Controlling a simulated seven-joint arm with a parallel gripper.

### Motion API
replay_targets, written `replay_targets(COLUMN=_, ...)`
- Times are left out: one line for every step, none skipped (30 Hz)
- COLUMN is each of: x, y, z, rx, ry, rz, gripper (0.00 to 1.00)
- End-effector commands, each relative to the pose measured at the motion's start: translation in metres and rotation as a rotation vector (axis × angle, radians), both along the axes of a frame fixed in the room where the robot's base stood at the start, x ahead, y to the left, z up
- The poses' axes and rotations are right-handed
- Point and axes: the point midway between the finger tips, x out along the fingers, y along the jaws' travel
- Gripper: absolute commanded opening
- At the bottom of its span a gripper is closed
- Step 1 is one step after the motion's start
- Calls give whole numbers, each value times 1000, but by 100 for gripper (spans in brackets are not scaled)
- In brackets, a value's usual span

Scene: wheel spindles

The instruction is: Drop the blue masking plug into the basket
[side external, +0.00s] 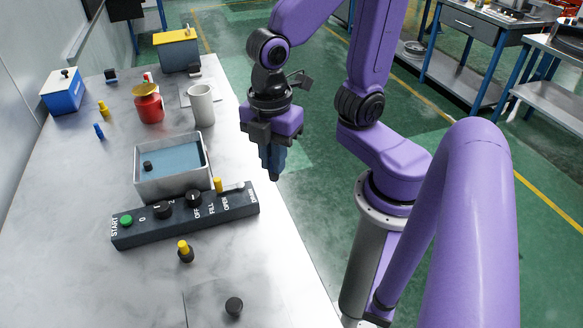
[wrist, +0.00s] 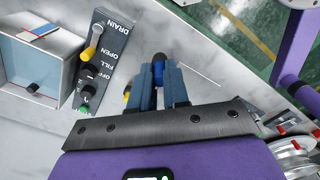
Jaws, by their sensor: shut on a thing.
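My gripper (wrist: 158,88) is shut on a blue masking plug (wrist: 158,72) with a dark end, which shows between the fingertips in the wrist view. In the side view my gripper (side external: 272,165) points down near the table's right edge, right of the control panel, and only a dark tip shows below the fingers. An open grey tub (side external: 146,188) with a blue inside and a small black knob stands left of my gripper, behind the panel. I cannot tell whether this tub is the basket. Another small blue peg (side external: 99,131) lies at the far left of the table.
The dark control panel (side external: 178,222) with knobs lies in front of the tub. A yellow-and-black peg (side external: 185,251) stands before it. A white cylinder (side external: 202,105), a red can (side external: 148,106) and a blue box (side external: 63,94) stand farther back. The front left of the table is clear.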

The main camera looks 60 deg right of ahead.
Motion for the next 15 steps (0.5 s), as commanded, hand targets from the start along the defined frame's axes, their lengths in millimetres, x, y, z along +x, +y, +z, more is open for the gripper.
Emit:
replay_targets(x=9, y=0, z=3, rx=0, ry=0, rz=-6, gripper=0)
replay_targets(x=14, y=0, z=5, rx=0, ry=0, rz=-7, gripper=0)
replay_targets(x=20, y=0, z=8, rx=0, ry=0, rz=-6, gripper=0)
replay_targets(x=25, y=-1, z=9, rx=0, ry=0, rz=-6, gripper=0)
replay_targets(x=30, y=0, z=11, rx=0, ry=0, rz=-6, gripper=0)
replay_targets(x=36, y=0, z=12, rx=-1, ry=0, rz=-5, gripper=0)
replay_targets(x=41, y=-1, z=14, rx=0, ry=0, rz=-5, gripper=0)
replay_targets(x=46, y=-1, z=15, rx=0, ry=0, rz=-5, gripper=0)
replay_targets(x=53, y=-1, z=17, rx=-1, ry=0, rz=-4, gripper=0)
replay_targets(x=58, y=-1, z=18, rx=-1, ry=1, rz=-5, gripper=0)
replay_targets(x=63, y=-1, z=20, rx=0, ry=0, rz=-4, gripper=0)
replay_targets(x=69, y=-1, z=21, rx=-1, ry=1, rz=-4, gripper=0)
replay_targets(x=74, y=-1, z=21, rx=-1, ry=1, rz=-4, gripper=0)
replay_targets(x=79, y=-1, z=22, rx=-1, ry=1, rz=-4, gripper=0)
replay_targets(x=86, y=-2, z=23, rx=-1, ry=1, rz=-4, gripper=0)
